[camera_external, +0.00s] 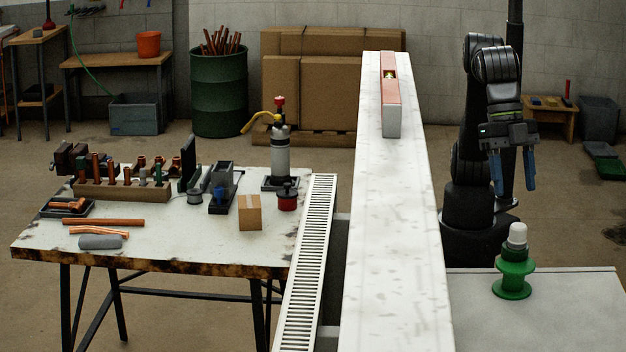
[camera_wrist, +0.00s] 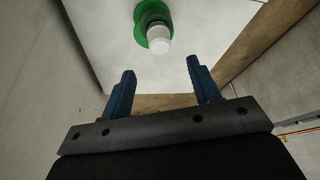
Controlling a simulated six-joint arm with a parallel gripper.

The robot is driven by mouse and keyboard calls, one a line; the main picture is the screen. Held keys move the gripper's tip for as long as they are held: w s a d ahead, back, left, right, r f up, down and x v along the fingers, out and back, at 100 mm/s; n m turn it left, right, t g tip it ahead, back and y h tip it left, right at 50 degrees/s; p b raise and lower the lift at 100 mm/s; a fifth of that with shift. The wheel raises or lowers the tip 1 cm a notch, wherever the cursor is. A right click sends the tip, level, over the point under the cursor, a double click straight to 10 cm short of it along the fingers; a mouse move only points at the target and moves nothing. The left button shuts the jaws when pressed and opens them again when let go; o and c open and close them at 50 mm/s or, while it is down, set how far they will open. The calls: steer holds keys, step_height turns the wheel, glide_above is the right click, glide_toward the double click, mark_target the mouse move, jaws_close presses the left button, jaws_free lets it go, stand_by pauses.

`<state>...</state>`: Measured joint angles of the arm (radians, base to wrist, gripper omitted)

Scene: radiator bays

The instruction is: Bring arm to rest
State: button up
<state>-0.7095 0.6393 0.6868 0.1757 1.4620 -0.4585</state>
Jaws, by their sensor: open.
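My arm is folded at the right of the external view, with my gripper (camera_external: 514,190) hanging fingers down. Its two blue fingers are apart with nothing between them. The wrist view also shows my gripper (camera_wrist: 163,80) open and empty. A green spool-shaped stand with a white cap (camera_external: 515,262) is upright on the light grey table (camera_external: 580,310) at the lower right. My gripper is above and behind it, apart from it. The wrist view shows the green stand (camera_wrist: 152,22) beyond the fingertips.
A long white wall top (camera_external: 395,240) bears a red and grey level (camera_external: 391,110). At left is a workbench (camera_external: 150,240) with copper pipes (camera_external: 103,223), a gas torch (camera_external: 281,150) and a small cardboard box (camera_external: 249,213). A slotted white radiator grille (camera_external: 308,260) stands between bench and wall.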

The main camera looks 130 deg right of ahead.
mark_target(518, 225)
steer(key=x, duration=0.9)
steer(key=shift+s, duration=0.1)
step_height(518, 225, up, 5)
steer(key=shift+f, duration=0.2)
steer(key=d+r+m+t+h, duration=0.1)
steer(key=d+r+m, duration=0.4)
steer(key=d+r, duration=1)
steer(key=d+r+m+t+h, duration=0.2)
steer(key=d+r+m, duration=0.3)
steer(key=d+r, duration=0.95)
steer(key=w+d+f+m, duration=0.1)
steer(key=w+d+f, duration=0.1)
steer(key=d+f, duration=0.2)
steer(key=w+d+f+m+h, duration=0.1)
steer(key=d+f, duration=0.3)
steer(key=d, duration=0.7)
steer(key=w+d+f+m, duration=0.2)
steer(key=w+d+f, duration=0.1)
steer(key=d, duration=0.4)
steer(key=shift+w+d+f+h, duration=0.15)
steer(key=shift+d+f+h, duration=0.15)
steer(key=shift+f, duration=0.3)
